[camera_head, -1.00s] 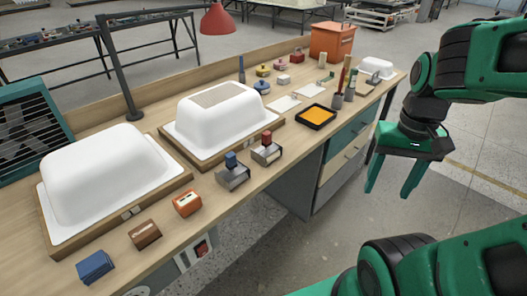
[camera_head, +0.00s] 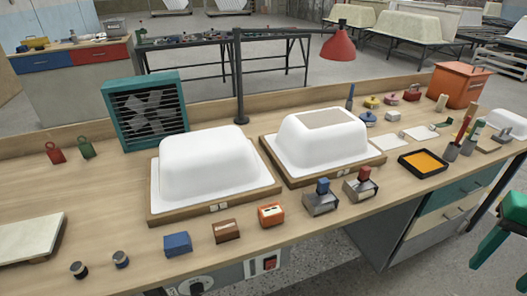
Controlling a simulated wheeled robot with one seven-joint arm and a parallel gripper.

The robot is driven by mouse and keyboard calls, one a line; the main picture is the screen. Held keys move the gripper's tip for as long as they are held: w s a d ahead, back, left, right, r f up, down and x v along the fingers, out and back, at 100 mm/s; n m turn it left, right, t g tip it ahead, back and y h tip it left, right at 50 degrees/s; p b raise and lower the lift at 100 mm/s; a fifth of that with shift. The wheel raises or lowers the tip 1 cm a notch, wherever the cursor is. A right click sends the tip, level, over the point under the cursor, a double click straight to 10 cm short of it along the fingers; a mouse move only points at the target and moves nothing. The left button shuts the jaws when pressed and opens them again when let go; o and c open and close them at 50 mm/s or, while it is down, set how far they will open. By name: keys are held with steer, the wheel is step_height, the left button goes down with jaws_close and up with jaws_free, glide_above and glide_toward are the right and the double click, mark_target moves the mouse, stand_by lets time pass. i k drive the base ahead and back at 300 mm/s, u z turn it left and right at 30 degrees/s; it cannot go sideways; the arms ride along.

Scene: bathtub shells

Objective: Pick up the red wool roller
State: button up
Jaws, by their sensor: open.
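No thing is plainly a red wool roller. One candidate is the red-topped piece in a grey metal holder (camera_head: 361,187) at the front of the bench, right of a matching blue-topped holder (camera_head: 320,199). Another is a red stick (camera_head: 466,113) standing in a dark cup (camera_head: 452,151) at the right. A small red item with a loop (camera_head: 55,152) stands at the left back, beside a similar green one (camera_head: 86,147). My gripper (camera_head: 500,245) is partly cut off at the right edge, beyond the bench front, open and well apart from all of these.
Two white tub shells (camera_head: 205,162) (camera_head: 325,138) on wooden boards fill the bench middle. A black tray with orange-yellow inside (camera_head: 423,162) lies at the right. Blue (camera_head: 177,243), brown (camera_head: 227,230) and orange (camera_head: 271,214) blocks line the front. A red lamp (camera_head: 339,44) hangs behind.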

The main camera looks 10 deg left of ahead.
mark_target(361, 189)
steer(key=k, duration=1.25)
steer(key=u, duration=0.4)
steer(key=i, duration=1.7)
steer(key=z, duration=0.75)
